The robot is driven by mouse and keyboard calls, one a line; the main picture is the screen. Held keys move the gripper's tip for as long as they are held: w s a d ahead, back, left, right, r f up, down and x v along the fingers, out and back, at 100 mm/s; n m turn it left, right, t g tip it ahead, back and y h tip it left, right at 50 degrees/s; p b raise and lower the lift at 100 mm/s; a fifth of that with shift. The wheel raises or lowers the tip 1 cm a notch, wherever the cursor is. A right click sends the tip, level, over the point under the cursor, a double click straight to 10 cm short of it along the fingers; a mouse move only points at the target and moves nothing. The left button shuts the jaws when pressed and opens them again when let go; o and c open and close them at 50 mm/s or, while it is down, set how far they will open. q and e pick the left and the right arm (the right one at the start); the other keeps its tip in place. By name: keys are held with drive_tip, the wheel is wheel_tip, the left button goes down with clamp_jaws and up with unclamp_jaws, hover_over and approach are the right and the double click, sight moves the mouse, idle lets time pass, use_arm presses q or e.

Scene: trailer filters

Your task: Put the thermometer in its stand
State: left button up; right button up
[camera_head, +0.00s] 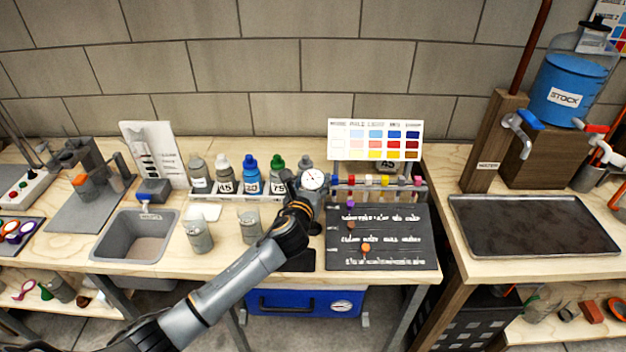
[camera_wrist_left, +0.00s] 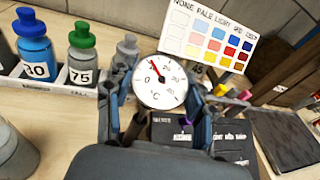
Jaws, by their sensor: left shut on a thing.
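The thermometer (camera_head: 313,178) has a round white dial with a red needle and a dark rim. My left gripper (camera_head: 304,193) is shut on it, above the bench near the row of bottles. In the left wrist view the dial (camera_wrist_left: 160,82) faces the camera between the fingers of my left gripper (camera_wrist_left: 155,112); its stem is mostly hidden. A dark flat piece (camera_head: 298,262) lies on the bench below my arm, partly covered; I cannot tell whether it is the stand. My right gripper is not in view.
A tray of labelled dropper bottles (camera_head: 250,192) stands behind and left of the gripper. A colour chart (camera_head: 375,140), a rack of coloured-cap vials (camera_head: 385,188) and a black board (camera_head: 385,240) are to the right. A grey basin (camera_head: 135,238) is at left.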

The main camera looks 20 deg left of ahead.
use_arm(q)
drive_tip(key=shift+f+b, duration=0.3)
drive_tip(key=shift+f, duration=0.25)
drive_tip(key=o, duration=1.2)
drive_tip(key=shift+o, duration=0.2)
drive_tip(key=s+r, duration=0.2)
drive_tip(key=s, duration=0.9)
drive_tip(key=shift+s+d, duration=0.4)
drive_tip(key=shift+d, duration=0.05)
